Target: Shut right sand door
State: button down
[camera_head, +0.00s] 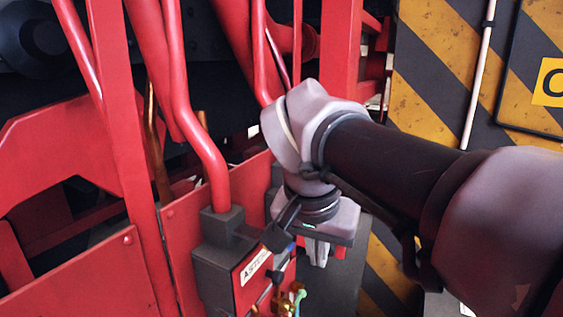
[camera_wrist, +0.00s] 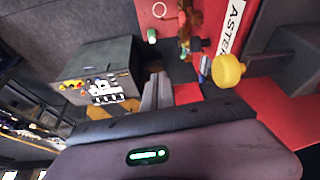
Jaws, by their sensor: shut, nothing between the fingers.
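I cannot make out for certain which part is the right sand door. A dark grey box (camera_head: 213,275) with a red face and a white label (camera_head: 255,264) stands on the red frame in the head view. The label, partly readable as "ASTE", also shows in the wrist view (camera_wrist: 231,27). A yellow round knob (camera_wrist: 228,70) stands beside the red face in the wrist view. My gripper (camera_head: 317,254) points down just right of the box in the head view. In the wrist view my gripper (camera_wrist: 156,90) is shut and empty, apart from the knob.
Red pipes (camera_head: 186,110) and upright red beams crowd the left and middle. Small brass and coloured fittings (camera_head: 290,300) sit below the label. A yellow-and-black striped panel (camera_head: 440,50) stands behind at right. A grey box with controls (camera_wrist: 104,88) stands left in the wrist view.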

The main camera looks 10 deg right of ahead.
jog(key=w+d+f+b, duration=0.3)
jog(key=w+f+b, duration=0.2)
jog(key=w+f, duration=0.1)
jog(key=shift+w+d+f+b, duration=0.15)
jog(key=shift+w+d+b, duration=0.25)
jog(key=shift+w, duration=0.35)
jog(key=shift+d, duration=0.1)
